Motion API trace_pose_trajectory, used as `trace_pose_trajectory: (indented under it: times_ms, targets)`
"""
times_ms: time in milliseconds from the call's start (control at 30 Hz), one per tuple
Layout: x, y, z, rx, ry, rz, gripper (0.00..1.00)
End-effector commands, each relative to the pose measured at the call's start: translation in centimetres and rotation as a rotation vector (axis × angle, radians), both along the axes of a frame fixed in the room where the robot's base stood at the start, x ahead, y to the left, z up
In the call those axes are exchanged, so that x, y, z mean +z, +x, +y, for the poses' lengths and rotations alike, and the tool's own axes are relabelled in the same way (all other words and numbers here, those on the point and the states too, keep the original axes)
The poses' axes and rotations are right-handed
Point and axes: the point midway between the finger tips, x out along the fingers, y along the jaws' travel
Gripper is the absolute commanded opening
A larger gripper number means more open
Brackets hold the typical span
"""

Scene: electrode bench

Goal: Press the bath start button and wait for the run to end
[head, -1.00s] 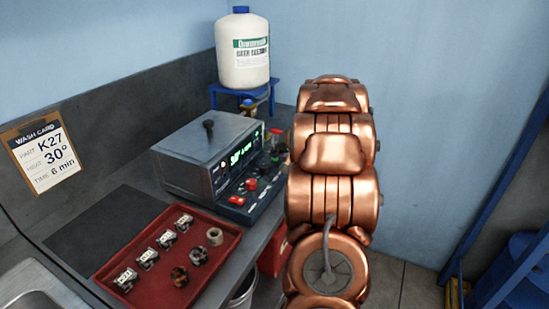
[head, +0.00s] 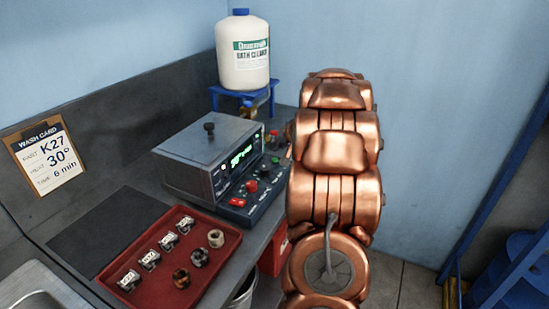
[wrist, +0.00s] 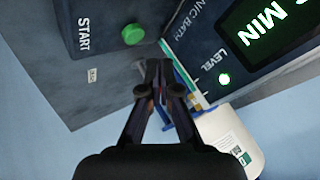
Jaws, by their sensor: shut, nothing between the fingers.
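The ultrasonic bath (head: 207,146) is a grey box with its lid on and a sloped control panel at its front right. Its green display (head: 241,157) is lit; the wrist view shows "MIN" on the display (wrist: 268,25). The green start button (wrist: 133,35) is beside the word START in the wrist view. My gripper (wrist: 160,66) is shut and empty. Its fingertips appear just below and right of the button, apart from it in the picture; the depth gap is unclear. In the head view my arm hides most of the gripper.
Other knobs and a red switch (head: 237,202) sit on the panel. A white cleaner bottle (head: 242,60) stands on a blue stand behind. A red tray (head: 135,257) of small parts lies in front. A wash card (head: 45,154) hangs left.

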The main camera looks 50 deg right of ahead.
Motion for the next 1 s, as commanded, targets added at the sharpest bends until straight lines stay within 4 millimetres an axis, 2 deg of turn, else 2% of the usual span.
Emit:
trace_pose_trajectory:
  times_ms: [33,400,1000]
  targets:
    - [0.7,0.0,0.0,0.000,-0.001,-0.001,0.00]
    - [3.3,0.0,0.0,-0.001,-0.001,-0.001,0.00]
    - [3.3,0.0,0.0,0.000,0.000,0.000,0.00]
